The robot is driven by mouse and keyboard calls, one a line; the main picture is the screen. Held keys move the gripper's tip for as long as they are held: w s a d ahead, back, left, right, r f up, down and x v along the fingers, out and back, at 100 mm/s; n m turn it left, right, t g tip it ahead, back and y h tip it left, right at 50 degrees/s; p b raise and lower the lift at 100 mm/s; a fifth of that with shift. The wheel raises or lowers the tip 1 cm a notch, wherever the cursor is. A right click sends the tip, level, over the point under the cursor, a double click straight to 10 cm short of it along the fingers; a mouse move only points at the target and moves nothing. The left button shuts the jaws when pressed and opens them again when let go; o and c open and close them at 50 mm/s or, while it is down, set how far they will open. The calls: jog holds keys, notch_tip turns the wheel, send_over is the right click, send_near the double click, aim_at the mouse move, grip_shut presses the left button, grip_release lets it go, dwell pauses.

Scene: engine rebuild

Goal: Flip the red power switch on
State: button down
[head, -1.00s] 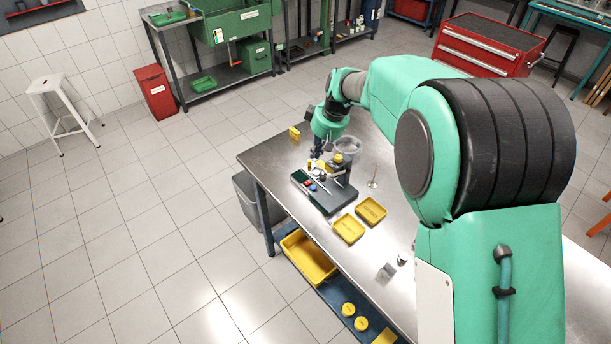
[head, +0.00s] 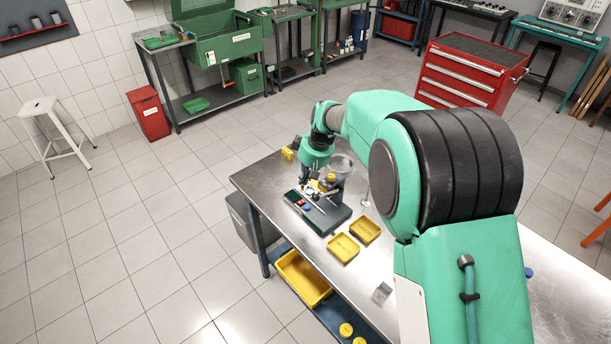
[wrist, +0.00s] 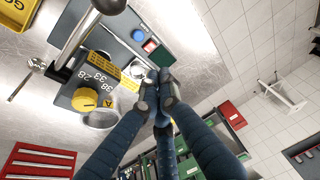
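The red switch (wrist: 150,46) sits on the dark panel of a bench machine, between a blue round button (wrist: 138,35) and a green patch (wrist: 161,56). In the head view the red part (head: 299,203) is tiny on the machine's grey base (head: 325,217). My gripper (wrist: 159,86) has three dark blue fingers with their tips drawn together, and nothing shows between them. The tips appear over the panel's end, beside the green patch and apart from the red switch. In the head view my gripper (head: 304,177) is above the machine's far end. The switch's on or off position is too small to tell.
A metal lever (wrist: 78,32) with a dark end rises over the machine. A yellow knob (wrist: 85,99) and a clear cup (wrist: 101,118) are close by. Yellow trays (head: 343,248) lie on the steel bench (head: 262,172). Open floor lies left of the bench.

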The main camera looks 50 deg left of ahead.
send_over(300, 201)
jog(key=f, duration=0.8)
jog(key=shift+s+d+b, duration=0.2)
jog(key=shift+s+b, duration=0.05)
jog(key=shift+b, duration=0.05)
jog(key=shift+s+f, duration=0.15)
jog(key=shift+f, duration=0.75)
jog(key=shift+s+f, duration=0.1)
jog(key=shift+s+f+t, duration=0.2)
jog(key=shift+f+t, duration=0.1)
jog(key=shift+t, duration=0.3)
jog(key=shift+w, duration=0.1)
jog(key=shift+w+r+b, duration=0.15)
jog(key=shift+w+b, duration=0.15)
jog(key=shift+w, duration=0.45)
